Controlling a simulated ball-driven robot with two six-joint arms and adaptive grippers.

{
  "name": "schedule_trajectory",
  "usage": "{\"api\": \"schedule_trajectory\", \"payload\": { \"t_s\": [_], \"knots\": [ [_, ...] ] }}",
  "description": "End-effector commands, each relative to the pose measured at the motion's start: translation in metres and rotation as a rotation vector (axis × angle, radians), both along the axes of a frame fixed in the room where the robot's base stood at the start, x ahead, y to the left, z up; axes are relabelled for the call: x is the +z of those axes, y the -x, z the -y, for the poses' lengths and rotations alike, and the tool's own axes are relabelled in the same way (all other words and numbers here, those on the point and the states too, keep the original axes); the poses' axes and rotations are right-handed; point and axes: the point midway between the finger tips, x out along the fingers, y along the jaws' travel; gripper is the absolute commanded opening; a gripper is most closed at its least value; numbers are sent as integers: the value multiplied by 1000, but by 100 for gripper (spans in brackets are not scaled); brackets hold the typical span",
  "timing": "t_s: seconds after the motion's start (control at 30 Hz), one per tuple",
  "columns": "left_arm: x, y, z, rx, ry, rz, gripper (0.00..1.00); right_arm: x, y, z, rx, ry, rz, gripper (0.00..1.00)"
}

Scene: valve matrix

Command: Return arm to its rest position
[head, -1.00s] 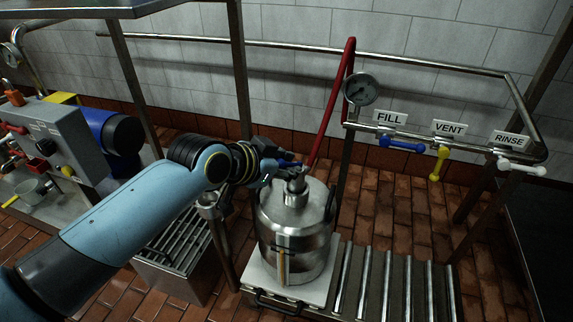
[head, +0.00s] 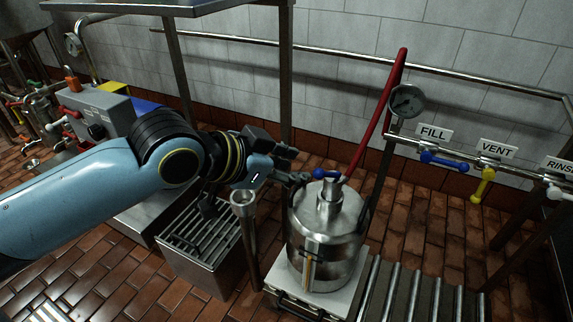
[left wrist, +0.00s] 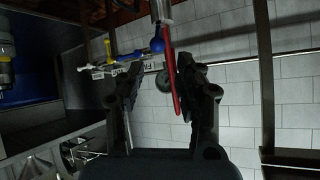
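My left arm comes in from the left in the head view. Its black gripper (head: 296,166) is just left of the steel keg (head: 325,240), near the blue handle (head: 326,174) at the keg's top fitting. In the left wrist view the two fingers of this gripper (left wrist: 160,68) stand apart with nothing held between them. My right arm and gripper are in neither view.
The keg stands on a pale platform beside a roller conveyor (head: 415,290). A pipe with FILL (head: 433,132) and VENT (head: 494,149) labels, valves and a gauge (head: 405,101) runs at right. A steel post (head: 245,225) and a grated box (head: 205,235) stand below my arm.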

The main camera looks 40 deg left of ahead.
Motion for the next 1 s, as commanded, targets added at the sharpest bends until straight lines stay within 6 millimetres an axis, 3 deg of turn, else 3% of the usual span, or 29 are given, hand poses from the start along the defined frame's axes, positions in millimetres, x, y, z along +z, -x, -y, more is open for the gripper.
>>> {"api": "schedule_trajectory", "payload": {
  "t_s": [0.17,0.67,0.83,0.87,0.93,1.0],
  "knots": [
    [7,10,-1,-2,1,-1,34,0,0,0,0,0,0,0],
    [7,10,-1,0,1,0,34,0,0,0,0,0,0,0],
    [28,5,1,10,15,17,34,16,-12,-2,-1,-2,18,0],
    [25,4,-2,23,19,2,34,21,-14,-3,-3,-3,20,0],
    [-1,8,-13,64,19,-65,34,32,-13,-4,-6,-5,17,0],
    [-38,17,-25,112,16,-143,34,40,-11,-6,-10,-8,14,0]
  ]
}}
